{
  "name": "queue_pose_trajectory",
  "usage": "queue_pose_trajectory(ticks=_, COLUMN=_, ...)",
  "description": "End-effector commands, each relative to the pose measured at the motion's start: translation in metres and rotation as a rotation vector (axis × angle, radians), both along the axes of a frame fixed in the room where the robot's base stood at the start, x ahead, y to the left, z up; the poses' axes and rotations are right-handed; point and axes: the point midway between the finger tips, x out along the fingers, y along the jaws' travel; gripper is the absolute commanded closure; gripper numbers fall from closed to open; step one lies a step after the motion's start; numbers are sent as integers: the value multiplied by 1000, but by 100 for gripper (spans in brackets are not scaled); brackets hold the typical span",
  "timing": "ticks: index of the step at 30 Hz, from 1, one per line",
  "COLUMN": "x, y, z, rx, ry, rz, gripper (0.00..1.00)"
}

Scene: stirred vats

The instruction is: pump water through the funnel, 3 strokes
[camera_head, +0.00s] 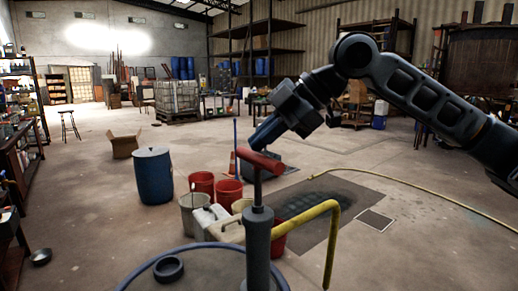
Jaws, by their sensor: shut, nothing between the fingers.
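A hand pump stands upright in the front middle, with a grey cylinder (259,245) and a red T-handle (259,162) on a thin rod. A yellow pipe (308,214) runs right from beside the pump, then bends down out of the picture. My gripper (256,144) is at the end of my arm, which reaches in from the right. It is shut and empty, and appears just above and behind the red handle; I cannot tell if they touch. I cannot make out a funnel for certain.
A blue curved rim or hose (150,265) and a dark ring (168,268) lie at the front left. Red buckets (201,183), a whitish bucket (190,212) and a blue drum (153,176) stand behind. A yellow hose (440,193) crosses the floor at right. Open floor lies farther back.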

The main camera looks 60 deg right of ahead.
Motion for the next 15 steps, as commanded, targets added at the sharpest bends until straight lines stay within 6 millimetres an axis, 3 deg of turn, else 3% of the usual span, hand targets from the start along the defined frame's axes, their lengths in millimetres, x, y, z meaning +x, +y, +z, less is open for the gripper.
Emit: queue_pose_trajectory(ticks=15, x=0, y=0, z=-8, rx=0, ry=1, rz=1, gripper=100)
